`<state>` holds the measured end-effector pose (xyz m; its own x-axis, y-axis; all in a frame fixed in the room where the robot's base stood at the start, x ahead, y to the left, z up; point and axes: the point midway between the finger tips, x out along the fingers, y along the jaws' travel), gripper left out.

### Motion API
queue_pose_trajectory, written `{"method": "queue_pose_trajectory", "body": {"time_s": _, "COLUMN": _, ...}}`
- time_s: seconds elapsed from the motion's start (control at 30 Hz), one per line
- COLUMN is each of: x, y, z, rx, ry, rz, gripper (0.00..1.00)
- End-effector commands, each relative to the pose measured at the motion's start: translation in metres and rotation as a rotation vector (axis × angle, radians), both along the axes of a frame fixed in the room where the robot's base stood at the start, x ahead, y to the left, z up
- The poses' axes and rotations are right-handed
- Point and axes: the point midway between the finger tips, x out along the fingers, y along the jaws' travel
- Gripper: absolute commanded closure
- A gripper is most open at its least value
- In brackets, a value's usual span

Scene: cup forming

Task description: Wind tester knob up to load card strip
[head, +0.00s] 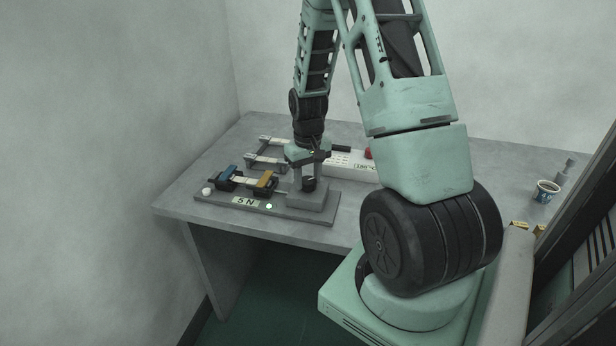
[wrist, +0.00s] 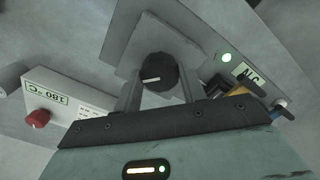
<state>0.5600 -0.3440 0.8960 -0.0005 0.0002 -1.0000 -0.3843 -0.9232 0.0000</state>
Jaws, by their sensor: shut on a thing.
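The tester (head: 225,199) is a dark grey base plate near the table's front left edge, with a grey block at its right end. Its black knob (wrist: 158,72) sits on that block and has a white pointer line. My gripper (wrist: 158,90) is shut on the knob, one finger on each side; it also shows from above in the head view (head: 308,178). A pale card strip (head: 245,180) spans between a blue clamp (head: 228,178) and an orange clamp (head: 266,180). The label (head: 245,202) reads 5 N. A lamp (head: 269,206) glows green.
Behind stands a white box (wrist: 67,100) marked 180 °C with a red knob (wrist: 38,118). The table (head: 480,165) between is mostly clear.

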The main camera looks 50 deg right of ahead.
Motion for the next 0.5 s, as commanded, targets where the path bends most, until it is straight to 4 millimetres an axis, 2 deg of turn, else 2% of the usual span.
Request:
{"method": "queue_pose_trajectory", "body": {"time_s": 0.1, "x": 0.0008, "y": -0.0006, "z": 0.0008, "rx": -0.002, "ry": -0.002, "rz": 0.001, "gripper": 0.82}}
{"method": "queue_pose_trajectory", "body": {"time_s": 0.13, "x": 0.0008, "y": -0.0006, "z": 0.0008, "rx": -0.002, "ry": -0.002, "rz": 0.001, "gripper": 0.54}}
{"method": "queue_pose_trajectory", "body": {"time_s": 0.2, "x": 0.0008, "y": -0.0005, "z": 0.0007, "rx": -0.002, "ry": -0.002, "rz": 0.001, "gripper": 0.37}}
{"method": "queue_pose_trajectory", "body": {"time_s": 0.5, "x": 0.0005, "y": -0.0003, "z": 0.0016, "rx": -0.001, "ry": -0.002, "rz": 0.001, "gripper": 0.37}}
